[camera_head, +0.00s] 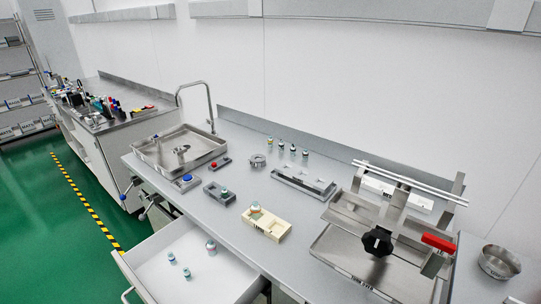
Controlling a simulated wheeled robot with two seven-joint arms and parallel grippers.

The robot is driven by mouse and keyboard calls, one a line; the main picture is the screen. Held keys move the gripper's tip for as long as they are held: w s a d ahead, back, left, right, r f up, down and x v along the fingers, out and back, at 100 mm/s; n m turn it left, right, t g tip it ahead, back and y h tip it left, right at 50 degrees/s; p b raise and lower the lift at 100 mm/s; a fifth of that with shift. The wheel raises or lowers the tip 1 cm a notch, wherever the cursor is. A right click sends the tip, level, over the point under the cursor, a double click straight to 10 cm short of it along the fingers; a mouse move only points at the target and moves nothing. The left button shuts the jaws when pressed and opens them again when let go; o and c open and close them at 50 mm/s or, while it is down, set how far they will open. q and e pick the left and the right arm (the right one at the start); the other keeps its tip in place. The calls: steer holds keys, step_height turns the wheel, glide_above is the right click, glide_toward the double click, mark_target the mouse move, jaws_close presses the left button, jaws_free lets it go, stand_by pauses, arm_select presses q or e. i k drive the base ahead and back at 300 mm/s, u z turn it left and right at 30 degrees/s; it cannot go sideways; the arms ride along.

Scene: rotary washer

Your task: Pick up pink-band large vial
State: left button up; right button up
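No band on any vial reads clearly as pink at this size, so I cannot tell which is the pink-band large vial. A larger vial (211,247) stands in the open white drawer, with two smaller vials (171,257) to its left. One vial (255,208) sits in a beige holder (277,229), and another (224,192) in a grey holder (213,197). Several small vials (293,149) stand in a row at the back of the bench. Neither of my grippers is in view.
The drawer (150,257) projects from the bench front. A sink (165,155) with a tall faucet is at left. A metal apparatus (385,245) with a black knob and red handle fills the right, near a round bowl (499,262). A grey rack (303,182) stands mid-bench.

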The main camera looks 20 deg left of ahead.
mark_target(211, 246)
steer(key=u, duration=1.25)
